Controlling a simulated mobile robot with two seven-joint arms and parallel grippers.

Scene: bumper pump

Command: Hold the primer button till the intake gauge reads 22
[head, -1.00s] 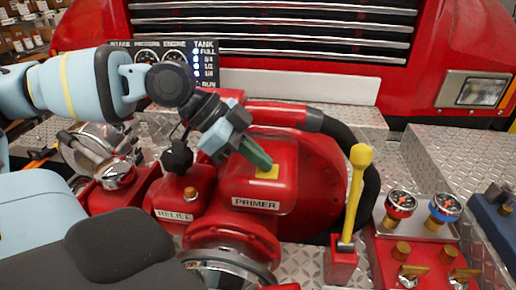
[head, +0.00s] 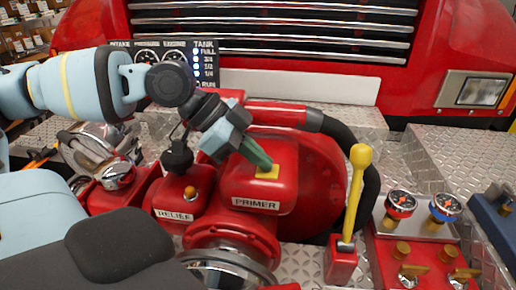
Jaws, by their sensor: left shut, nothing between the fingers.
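The yellow primer button (head: 268,172) sits on top of the red housing above the PRIMER label (head: 255,204). My left gripper (head: 262,163) is shut and empty, its green fingertips pointing down onto the button and appearing to touch it. Whether the button is pressed in cannot be told. The gauge panel (head: 208,75) stands behind my arm. The INTAKE label shows, but the intake gauge is mostly hidden by my left arm, so I cannot read it. The tank lights glow blue-white. My right gripper is not in view.
A yellow-handled lever (head: 355,190) stands to the right. Two round gauges, red (head: 401,204) and blue (head: 445,207), stand with brass knobs at the right. A black hose (head: 350,150) curves behind the lever.

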